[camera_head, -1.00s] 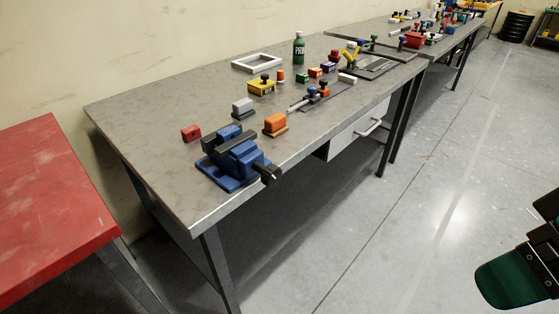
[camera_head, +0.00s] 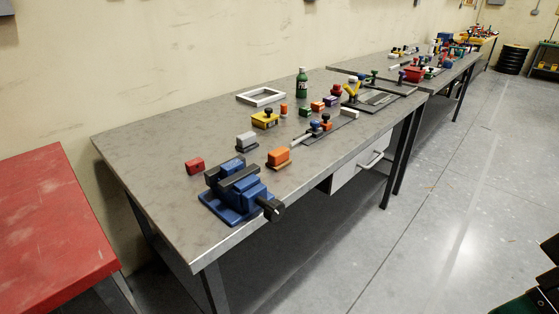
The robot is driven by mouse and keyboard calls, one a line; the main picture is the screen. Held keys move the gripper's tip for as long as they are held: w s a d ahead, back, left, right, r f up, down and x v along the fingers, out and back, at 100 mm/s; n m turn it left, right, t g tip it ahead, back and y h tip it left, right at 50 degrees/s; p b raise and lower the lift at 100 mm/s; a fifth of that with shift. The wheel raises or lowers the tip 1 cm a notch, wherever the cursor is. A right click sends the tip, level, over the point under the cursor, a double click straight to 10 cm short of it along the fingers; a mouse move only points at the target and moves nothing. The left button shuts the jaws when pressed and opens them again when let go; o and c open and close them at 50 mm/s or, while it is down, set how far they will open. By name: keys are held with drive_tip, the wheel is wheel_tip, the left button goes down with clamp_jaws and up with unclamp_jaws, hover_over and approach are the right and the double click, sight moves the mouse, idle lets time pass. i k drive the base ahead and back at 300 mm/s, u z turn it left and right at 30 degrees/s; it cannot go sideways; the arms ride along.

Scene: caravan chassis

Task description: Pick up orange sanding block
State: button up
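The orange sanding block (camera_head: 279,154) sits on the near side of the grey workbench (camera_head: 165,185), just right of and behind the blue vise (camera_head: 238,193). It has a thin brown base under its orange top, and a clear gap separates it from the front edge. A dark and green part of my arm's end (camera_head: 541,292) is cut off at the bottom right corner, far from the block and over the floor. Its fingertips cannot be made out, so I cannot tell whether my gripper is open or shut.
A grey block (camera_head: 246,140) and a red block (camera_head: 195,166) lie near the orange one. A yellow box (camera_head: 265,120), a white frame (camera_head: 261,97) and a green bottle (camera_head: 302,84) stand farther back. A red table (camera_head: 50,220) is at left. The floor at right is open.

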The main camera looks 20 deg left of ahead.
sight(278, 158)
drive_tip(key=u, duration=0.1)
drive_tip(key=k, duration=0.4)
drive_tip(key=u, duration=1.5)
drive_tip(key=i, duration=1.4)
drive_tip(key=z, duration=0.1)
